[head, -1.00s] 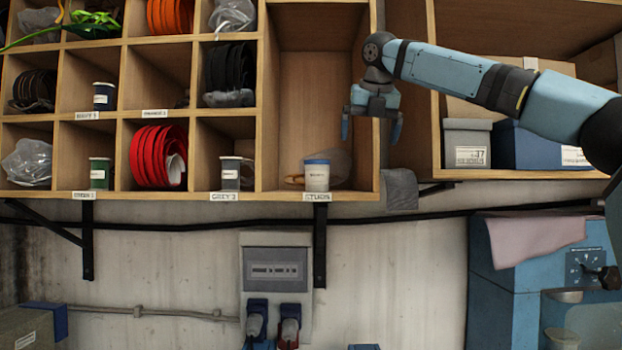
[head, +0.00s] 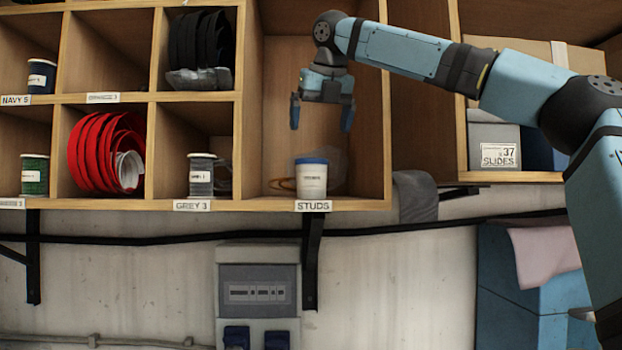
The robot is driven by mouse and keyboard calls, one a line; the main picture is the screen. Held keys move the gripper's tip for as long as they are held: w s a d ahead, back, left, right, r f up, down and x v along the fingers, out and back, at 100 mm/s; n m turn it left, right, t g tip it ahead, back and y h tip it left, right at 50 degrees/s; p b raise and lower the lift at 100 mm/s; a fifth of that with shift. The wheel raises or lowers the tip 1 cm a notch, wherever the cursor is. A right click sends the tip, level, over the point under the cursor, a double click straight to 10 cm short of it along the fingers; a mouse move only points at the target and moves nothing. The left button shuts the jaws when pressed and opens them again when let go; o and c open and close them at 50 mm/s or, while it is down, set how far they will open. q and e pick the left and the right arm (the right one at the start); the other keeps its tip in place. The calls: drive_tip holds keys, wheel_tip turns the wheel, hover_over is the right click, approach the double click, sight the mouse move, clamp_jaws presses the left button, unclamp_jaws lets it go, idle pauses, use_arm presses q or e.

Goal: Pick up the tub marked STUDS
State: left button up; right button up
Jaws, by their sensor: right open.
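The STUDS tub (head: 312,181) is a small white tub with a blue lid and a small label. It stands upright on the floor of the tall open compartment, right above the shelf label reading STUDS (head: 313,206). My right gripper (head: 321,122) is open and empty, fingers pointing down. In the picture it hangs above the tub, with a gap between the fingertips and the blue lid. I cannot tell how far it is from the tub in depth. My left gripper is out of view.
A coil of tan cord (head: 283,184) and a clear bag (head: 335,168) lie beside and behind the tub. The compartment walls rise on both sides. The GREY 3 spool (head: 201,175) stands in the bay to the left. A grey cloth (head: 415,196) hangs right of the shelf.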

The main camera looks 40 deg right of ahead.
sight(312, 159)
drive_tip(key=x, duration=0.4)
drive_tip(key=shift+w+d, duration=0.2)
drive_tip(key=shift+w, duration=0.1)
drive_tip(key=shift+w+f, duration=0.2)
drive_tip(key=shift+f, duration=0.2)
drive_tip(key=x, duration=0.4)
drive_tip(key=shift+w+a+f+p, duration=0.1)
drive_tip(key=shift+w+f+p, duration=0.1)
drive_tip(key=shift+p, duration=0.15)
drive_tip(key=shift+s+a+r, duration=0.15)
drive_tip(key=shift+c, duration=0.8)
drive_tip(key=shift+r, duration=0.1)
drive_tip(key=c, duration=0.9)
drive_tip(key=shift+c, duration=0.2)
